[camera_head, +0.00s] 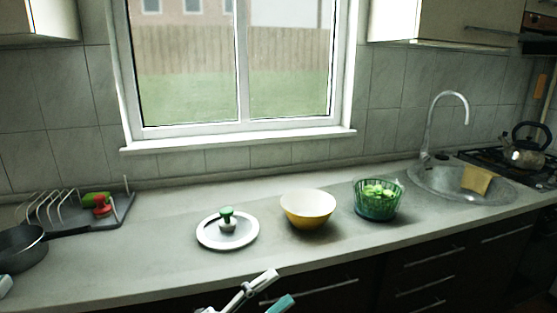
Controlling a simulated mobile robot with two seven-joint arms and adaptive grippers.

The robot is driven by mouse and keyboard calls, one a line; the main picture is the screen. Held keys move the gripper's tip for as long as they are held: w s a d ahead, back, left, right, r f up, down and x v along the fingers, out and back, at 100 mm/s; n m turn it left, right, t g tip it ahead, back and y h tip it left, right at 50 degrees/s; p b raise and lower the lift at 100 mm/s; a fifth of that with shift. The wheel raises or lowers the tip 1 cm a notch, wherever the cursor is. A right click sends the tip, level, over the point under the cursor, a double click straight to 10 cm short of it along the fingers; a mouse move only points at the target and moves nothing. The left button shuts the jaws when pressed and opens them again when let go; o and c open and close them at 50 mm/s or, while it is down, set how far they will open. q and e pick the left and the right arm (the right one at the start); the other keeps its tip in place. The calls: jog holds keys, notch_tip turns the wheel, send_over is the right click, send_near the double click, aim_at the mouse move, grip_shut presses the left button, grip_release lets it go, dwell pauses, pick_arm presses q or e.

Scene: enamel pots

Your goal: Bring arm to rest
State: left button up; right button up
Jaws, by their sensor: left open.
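My left gripper (281,286) is at the bottom middle of the head view, in front of the counter's front edge. Its two fingers are apart, one white and dark, the other with a teal tip, and nothing shows between them. The rest of that gripper is cut off by the lower frame edge. My right gripper is not in view.
A yellow bowl (308,217) and a green basket (377,206) with green contents stand right of the disc. A dark pan (18,251) and a rack (122,205) are at left. A sink (470,194), faucet (432,120) and kettle (524,150) are at right.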

pick_arm(q)
jog(key=s+a+f+n+t+y, duration=0.1)
jog(key=a+f+n+t+y, duration=0.2)
jog(key=a+f+n+y, duration=0.4)
jog(key=s+a+f+n+t+y, duration=0.1)
jog(key=a+f+n+t+y, duration=0.2)
jog(key=f+n, duration=0.65)
jog(key=s+a+f+n+g+y, duration=0.3)
jog(key=s+a+f+n, duration=0.1)
jog(key=s+f, duration=0.4)
jog(key=s+a+f+n+g+y+p, duration=0.1)
jog(key=s+a+f+n+g+y, duration=0.2)
jog(key=s+f, duration=0.5)
jog(key=shift+a+f+n+y, duration=0.5)
jog(key=shift+a+f+n, duration=0.4)
jog(key=shift+a+n, duration=0.2)
